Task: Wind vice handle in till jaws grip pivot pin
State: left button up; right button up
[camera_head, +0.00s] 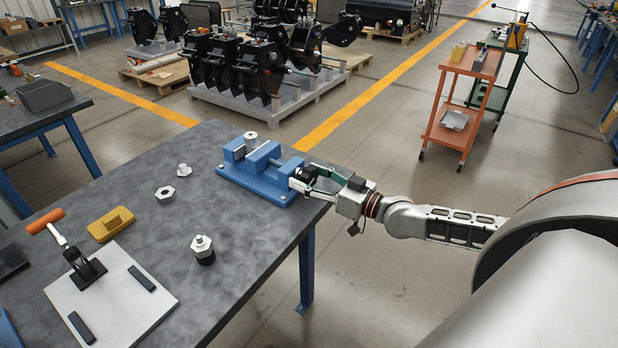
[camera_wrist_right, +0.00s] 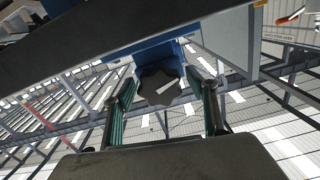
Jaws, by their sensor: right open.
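The blue vice (camera_head: 232,175) is at the far right corner of the grey table. The pivot pin (camera_head: 251,136), a silver cylinder, stands upright between the vice's two blue jaws; I cannot tell whether both touch it. The black vice handle (camera_head: 304,172) is a knob on the vice's right end, and shows as a lobed knob (camera_wrist_right: 160,86) in the right wrist view. My right gripper (camera_head: 303,180) is open, with its fingers on either side of the handle. Finger contact is not clear in the right wrist view (camera_wrist_right: 164,104). My left gripper is not in view.
On the table (camera_head: 240,235) are a hex nut (camera_head: 165,193), a small flanged part (camera_head: 184,170), a fitting on a black base (camera_head: 202,248), a yellow block (camera_head: 111,223) and a white plate (camera_head: 130,305) with an orange-handled clamp (camera_head: 46,221). An orange trolley (camera_head: 460,100) stands beyond, right.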

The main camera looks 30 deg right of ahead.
jog(key=shift+c, duration=0.3)
jog(key=c, duration=1.1)
jog(key=shift+o, duration=0.2)
jog(key=shift+m+p, duration=0.35)
jog(key=shift+m, duration=0.55)
jog(key=o, duration=1.1)
jog(key=shift+s, duration=0.1)
jog(key=shift+v, duration=5.9)
